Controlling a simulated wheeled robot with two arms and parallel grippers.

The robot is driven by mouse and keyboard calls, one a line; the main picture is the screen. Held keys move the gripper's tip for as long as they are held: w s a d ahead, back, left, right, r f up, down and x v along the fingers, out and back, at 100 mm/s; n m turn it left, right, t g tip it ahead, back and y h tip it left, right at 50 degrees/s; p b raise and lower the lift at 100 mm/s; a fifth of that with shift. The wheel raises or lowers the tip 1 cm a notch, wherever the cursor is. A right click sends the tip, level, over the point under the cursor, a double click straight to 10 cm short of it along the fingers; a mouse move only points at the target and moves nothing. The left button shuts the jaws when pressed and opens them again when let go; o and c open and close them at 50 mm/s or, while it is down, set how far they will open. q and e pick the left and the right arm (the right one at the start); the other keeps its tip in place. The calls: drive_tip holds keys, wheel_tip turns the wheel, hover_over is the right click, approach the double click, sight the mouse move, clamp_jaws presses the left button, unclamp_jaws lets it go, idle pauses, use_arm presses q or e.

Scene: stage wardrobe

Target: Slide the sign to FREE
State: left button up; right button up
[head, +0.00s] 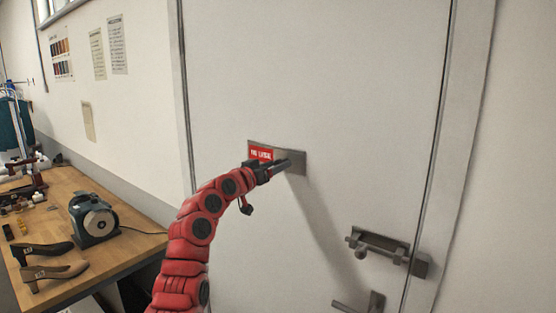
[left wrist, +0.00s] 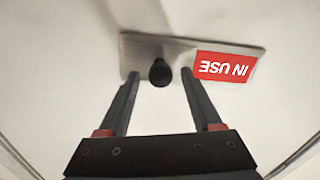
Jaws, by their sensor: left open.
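The sign is a grey metal plate (head: 297,158) fixed to the white door, with a red IN USE panel (head: 261,153) showing on its left part. In the left wrist view the picture is turned over, so the red panel (left wrist: 224,67) reads upside down at the right of the plate (left wrist: 185,53). A dark round knob (left wrist: 159,72) stands out beside the red panel. My left gripper (head: 284,165) is at the plate, open, with its fingers on either side of the knob. I cannot tell whether they touch it. My right gripper is not in view.
A door latch (head: 380,245) and a lever handle (head: 372,303) are on the door at lower right. The door around the sign is clear.

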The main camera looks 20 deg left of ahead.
use_arm(q)
drive_tip(key=shift+x, duration=0.9)
drive_tip(key=shift+a, duration=0.1)
drive_tip(key=shift+c, duration=0.2)
clamp_jaws()
idle(0.6)
